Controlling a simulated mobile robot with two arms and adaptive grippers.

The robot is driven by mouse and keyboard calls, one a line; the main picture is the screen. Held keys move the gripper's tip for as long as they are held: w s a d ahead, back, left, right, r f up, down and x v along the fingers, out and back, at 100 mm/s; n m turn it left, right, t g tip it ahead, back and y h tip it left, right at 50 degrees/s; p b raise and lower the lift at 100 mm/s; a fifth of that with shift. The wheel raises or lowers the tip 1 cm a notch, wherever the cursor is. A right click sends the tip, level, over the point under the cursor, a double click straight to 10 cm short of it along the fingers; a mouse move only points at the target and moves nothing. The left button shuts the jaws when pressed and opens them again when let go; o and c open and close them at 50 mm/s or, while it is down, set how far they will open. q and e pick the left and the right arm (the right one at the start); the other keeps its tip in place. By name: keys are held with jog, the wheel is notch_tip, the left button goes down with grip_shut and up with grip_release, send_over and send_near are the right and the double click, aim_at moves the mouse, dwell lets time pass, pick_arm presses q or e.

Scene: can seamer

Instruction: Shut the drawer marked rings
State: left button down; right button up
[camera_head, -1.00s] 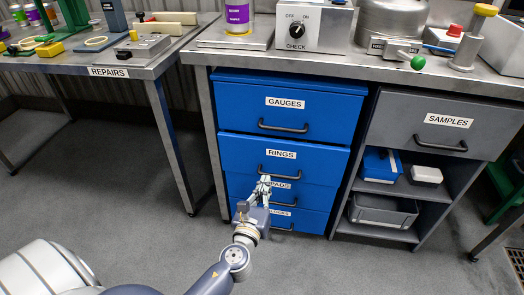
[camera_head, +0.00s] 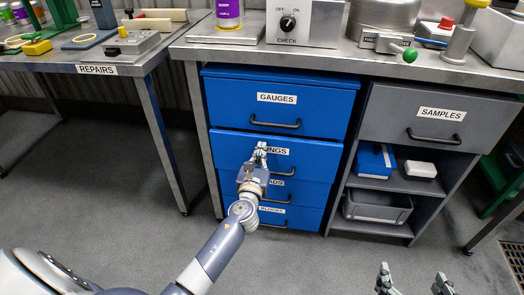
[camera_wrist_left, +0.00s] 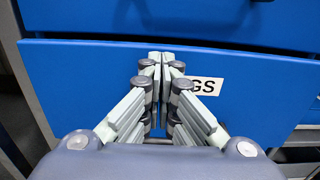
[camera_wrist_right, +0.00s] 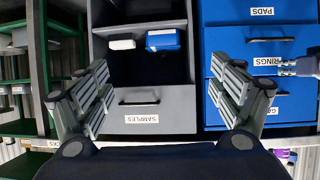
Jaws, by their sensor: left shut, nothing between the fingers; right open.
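The drawer marked rings (camera_head: 312,160) is a blue front between the gauges and pads drawers, with a dark bar handle. How far it stands out is hard to tell. My left gripper (camera_head: 261,147) is shut and empty in front of it, over part of its label. In the left wrist view the fingertips (camera_wrist_left: 161,60) are near the upper part of the rings front (camera_wrist_left: 90,85), left of the visible letters "GS"; contact cannot be told. The handle is mostly hidden there. My right gripper (camera_head: 413,272) is open and empty at the bottom edge, away from the drawers.
The gauges drawer (camera_head: 235,103) is above, and the pads drawer (camera_head: 310,193) below. A grey samples drawer (camera_head: 385,118) and shelves stand to the right. The repairs table (camera_head: 97,70) stands left. Floor in front (camera_head: 330,255) is open.

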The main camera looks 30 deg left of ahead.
pick_arm(q)
jog(key=shift+x, duration=0.9)
pick_arm(e)
jog(key=shift+w+a+r+t, duration=0.15)
jog(key=shift+w+r+t, duration=0.1)
jog(key=shift+r, duration=0.2)
jog(key=shift+w+a+r+t, duration=0.1)
jog(key=shift+w+r+t, duration=0.15)
jog(key=shift+r, duration=0.2)
pick_arm(q)
jog(key=x, duration=0.2)
jog(key=shift+w+a+r+b, duration=0.2)
jog(key=shift+w+r+b, duration=0.05)
jog(key=shift+w+b, duration=0.05)
pick_arm(e)
jog(key=shift+w+a+r+t+y, duration=0.15)
jog(key=shift+r+t, duration=0.1)
jog(key=shift+r, duration=0.2)
jog(key=shift+w+a+r+t+y, duration=0.15)
jog(key=shift+r+t, duration=0.1)
jog(key=shift+r, duration=0.2)
jog(key=shift+s+d, duration=0.1)
jog(key=shift+d, duration=0.05)
